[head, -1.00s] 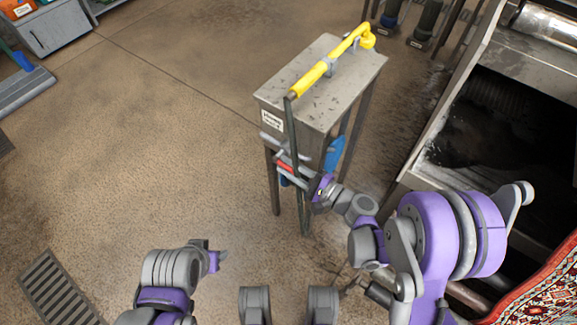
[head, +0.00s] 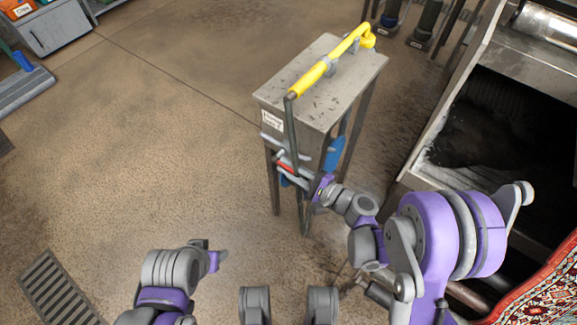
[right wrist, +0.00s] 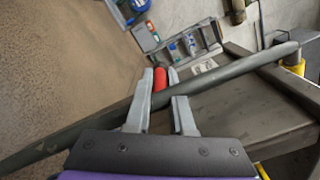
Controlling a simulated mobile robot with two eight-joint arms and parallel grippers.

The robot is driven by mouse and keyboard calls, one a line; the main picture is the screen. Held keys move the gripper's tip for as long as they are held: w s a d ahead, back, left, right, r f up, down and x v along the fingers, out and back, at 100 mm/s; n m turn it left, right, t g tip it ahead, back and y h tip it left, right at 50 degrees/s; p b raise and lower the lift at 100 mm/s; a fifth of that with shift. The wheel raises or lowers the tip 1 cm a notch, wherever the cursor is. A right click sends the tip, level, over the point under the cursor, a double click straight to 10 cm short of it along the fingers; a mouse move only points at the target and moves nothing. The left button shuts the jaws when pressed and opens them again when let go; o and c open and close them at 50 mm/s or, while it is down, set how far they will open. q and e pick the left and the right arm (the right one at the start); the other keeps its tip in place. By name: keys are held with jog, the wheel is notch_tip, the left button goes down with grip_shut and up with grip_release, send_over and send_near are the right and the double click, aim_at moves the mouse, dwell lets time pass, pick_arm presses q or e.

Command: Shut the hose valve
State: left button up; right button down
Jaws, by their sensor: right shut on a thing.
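A red valve handle (head: 286,166) shows low at the front of a grey metal stand, by the dark hose (head: 291,130). In the right wrist view the red handle (right wrist: 160,79) lies between the two fingertips of my right gripper (right wrist: 160,88), which is shut on it. In the head view my right gripper (head: 297,175) is small and partly hidden by the hose. My left gripper (head: 219,257) is at lower left, away from the stand; its fingers are unclear.
A yellow wand (head: 325,71) lies on the labelled stand (head: 330,100), joined to the hose. A blue thing (head: 334,153) shows by its legs. A large metal machine (head: 430,160) is at right, a patterned rug (head: 545,290) at lower right.

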aim_at(275, 157)
jog(key=shift+r, duration=0.15)
dwell(0.5)
